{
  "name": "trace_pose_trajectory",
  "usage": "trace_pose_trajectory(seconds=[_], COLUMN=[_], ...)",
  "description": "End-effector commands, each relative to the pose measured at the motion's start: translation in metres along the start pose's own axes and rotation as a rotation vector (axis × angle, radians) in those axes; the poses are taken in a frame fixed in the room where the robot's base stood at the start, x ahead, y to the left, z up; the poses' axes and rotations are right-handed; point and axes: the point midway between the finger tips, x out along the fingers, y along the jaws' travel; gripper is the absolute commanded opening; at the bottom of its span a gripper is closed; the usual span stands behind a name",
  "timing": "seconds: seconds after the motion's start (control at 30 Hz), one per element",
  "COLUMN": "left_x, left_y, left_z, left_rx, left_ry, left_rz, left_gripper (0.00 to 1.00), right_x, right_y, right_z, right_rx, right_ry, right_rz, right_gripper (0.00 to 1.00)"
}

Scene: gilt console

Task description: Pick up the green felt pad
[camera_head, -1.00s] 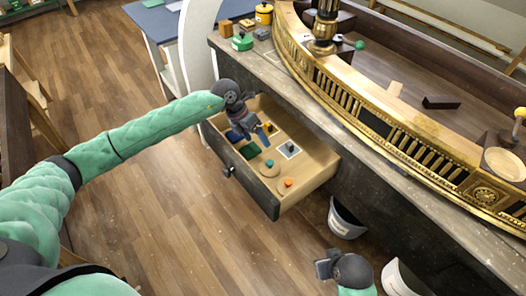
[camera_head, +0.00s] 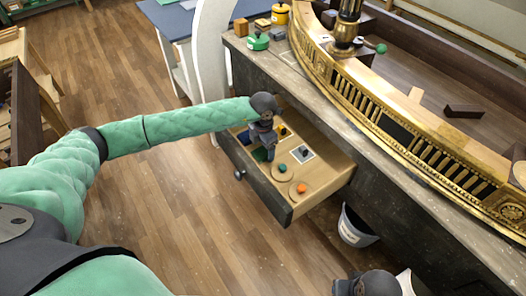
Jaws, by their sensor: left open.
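The green felt pad (camera_head: 260,155) lies in the open drawer (camera_head: 325,188), toward its left side. My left gripper (camera_head: 270,152) is open and points down into the drawer, right over the pad. It hides part of the pad, and I cannot tell whether the fingertips touch it. My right gripper (camera_head: 345,287) shows only in part at the bottom edge, outside the drawer, and its jaws are not clear.
The drawer also holds a blue item (camera_head: 243,137), a white square plate (camera_head: 301,152) and round pieces with teal (camera_head: 282,168) and orange (camera_head: 301,188) tops. The gilt console (camera_head: 385,140) stands behind. A grey bucket (camera_head: 356,226) is on the floor below.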

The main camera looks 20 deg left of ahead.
Motion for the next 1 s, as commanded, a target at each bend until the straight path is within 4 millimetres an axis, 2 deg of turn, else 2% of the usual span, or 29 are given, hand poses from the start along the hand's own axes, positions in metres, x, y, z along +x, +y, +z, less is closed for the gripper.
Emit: trace_pose_trajectory(seconds=[0.17, 0.4, 0.43, 0.67, 1.0], left_x=[0.015, 0.018, 0.018, 0.017, 0.014], left_y=[0.000, 0.000, 0.000, 0.000, 0.001], left_z=[0.000, 0.000, 0.000, 0.000, 0.001], left_rx=[0.000, 0.000, 0.000, 0.000, 0.000], left_ry=[0.000, 0.000, 0.000, -0.001, -0.002], left_rz=[-0.001, 0.000, 0.000, 0.000, 0.000], left_gripper=[0.80, 0.80, 0.78, 0.33, 0.32], right_x=[-0.008, -0.008, -0.008, -0.008, -0.006], right_y=[0.004, 0.004, 0.004, 0.004, 0.004], right_z=[0.003, 0.003, 0.003, 0.004, 0.004], right_rx=[0.006, 0.007, 0.007, 0.007, 0.008], right_ry=[-0.019, -0.021, -0.021, -0.023, -0.020], right_rz=[0.010, 0.011, 0.011, 0.010, 0.008], right_gripper=[0.36, 0.36, 0.36, 0.36, 0.36])
